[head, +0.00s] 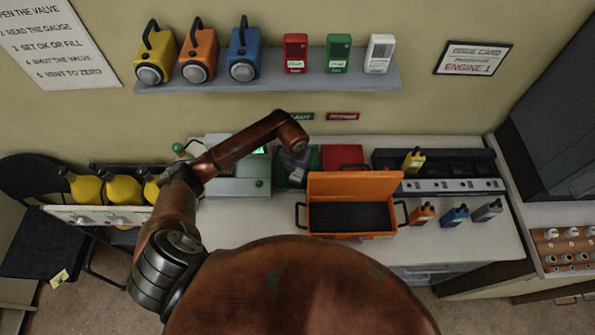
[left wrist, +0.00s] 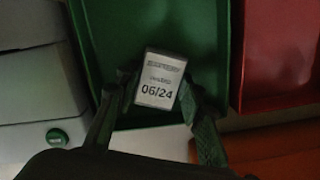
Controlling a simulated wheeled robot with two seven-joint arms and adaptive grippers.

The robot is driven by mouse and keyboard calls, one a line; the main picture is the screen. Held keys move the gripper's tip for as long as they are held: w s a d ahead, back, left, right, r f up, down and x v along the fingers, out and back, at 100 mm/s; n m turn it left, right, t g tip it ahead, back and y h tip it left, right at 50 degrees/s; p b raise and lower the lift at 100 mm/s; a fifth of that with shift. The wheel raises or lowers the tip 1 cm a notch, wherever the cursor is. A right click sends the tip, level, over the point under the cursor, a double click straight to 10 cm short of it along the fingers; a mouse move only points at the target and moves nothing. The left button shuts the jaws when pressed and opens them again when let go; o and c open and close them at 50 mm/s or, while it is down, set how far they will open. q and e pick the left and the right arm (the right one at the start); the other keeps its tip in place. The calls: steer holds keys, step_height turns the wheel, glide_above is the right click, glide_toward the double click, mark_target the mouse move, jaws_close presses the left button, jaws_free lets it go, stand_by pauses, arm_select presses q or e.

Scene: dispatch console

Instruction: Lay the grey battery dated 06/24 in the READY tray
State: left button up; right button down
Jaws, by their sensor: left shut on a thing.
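The grey battery (left wrist: 158,82) shows its pale label with "06/24" in the left wrist view. My left gripper (left wrist: 158,100) is shut on it, one finger on each side. The battery is over the green tray (left wrist: 90,25); I cannot tell whether it touches the tray floor. In the head view my left gripper (head: 295,160) is over the green tray (head: 282,182), under the green sign (head: 300,116), whose wording is partly readable as READY. The arm and gripper hide much of that tray and the battery there. My right gripper is in neither view.
A red tray (head: 342,153) adjoins the green one on the right. An open orange toolbox (head: 352,235) stands in front. A grey device (head: 238,187) is to the left.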

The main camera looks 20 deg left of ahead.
mark_target(297, 175)
arm_select(q)
steer(key=shift+f, duration=0.1)
steer(key=o, duration=1.3)
steer(key=shift+c, duration=0.2)
steer(key=shift+s+r+b, duration=0.25)
steer(key=shift+r+b, duration=0.1)
steer(key=shift+r, duration=1.6)
steer(key=shift+s+r+b, duration=0.2)
steer(key=shift+r+b, duration=0.1)
steer(key=shift+r, duration=1.65)
